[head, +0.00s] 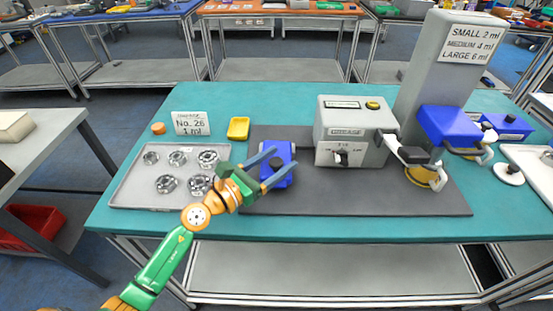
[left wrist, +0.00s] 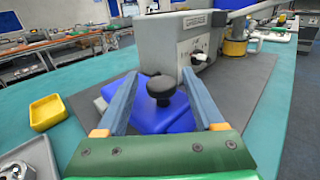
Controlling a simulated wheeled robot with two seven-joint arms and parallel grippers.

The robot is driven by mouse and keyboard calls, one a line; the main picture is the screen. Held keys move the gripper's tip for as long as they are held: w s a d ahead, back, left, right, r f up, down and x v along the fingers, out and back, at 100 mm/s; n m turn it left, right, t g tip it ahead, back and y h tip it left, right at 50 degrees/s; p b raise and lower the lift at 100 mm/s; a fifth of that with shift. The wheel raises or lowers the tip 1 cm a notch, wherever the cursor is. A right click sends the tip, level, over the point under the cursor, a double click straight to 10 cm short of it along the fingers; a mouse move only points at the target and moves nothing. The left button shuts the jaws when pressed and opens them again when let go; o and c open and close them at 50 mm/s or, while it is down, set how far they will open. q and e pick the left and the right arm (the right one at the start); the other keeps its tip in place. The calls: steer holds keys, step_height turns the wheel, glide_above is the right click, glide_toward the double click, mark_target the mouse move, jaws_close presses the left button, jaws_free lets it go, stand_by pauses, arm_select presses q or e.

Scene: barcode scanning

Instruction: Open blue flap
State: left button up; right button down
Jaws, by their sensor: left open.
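The blue flap (head: 279,178) with a dark knob lies on a low grey box on the dark mat, left of the grey machine. It looks closed. In the left wrist view the blue flap (left wrist: 153,118) shows below the black knob (left wrist: 161,90). My left gripper (head: 283,158) reaches over the flap from the left, its two blue-grey fingers spread apart. In the left wrist view the open fingers of the left gripper (left wrist: 162,76) stand on either side of the knob, with gaps showing. My right gripper is not in view.
A grey tray (head: 128,194) with several round metal parts lies at left, beside a sign (head: 190,123) and a yellow dish (head: 238,128). The grey machine (head: 342,135) with a dial stands right of the flap. The front of the mat (head: 370,200) is clear.

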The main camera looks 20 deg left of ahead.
arm_select(q)
steer(key=shift+s+r, duration=0.15)
steer(key=shift+s, duration=0.15)
steer(key=c, duration=0.5)
jaws_close()
stand_by(0.5)
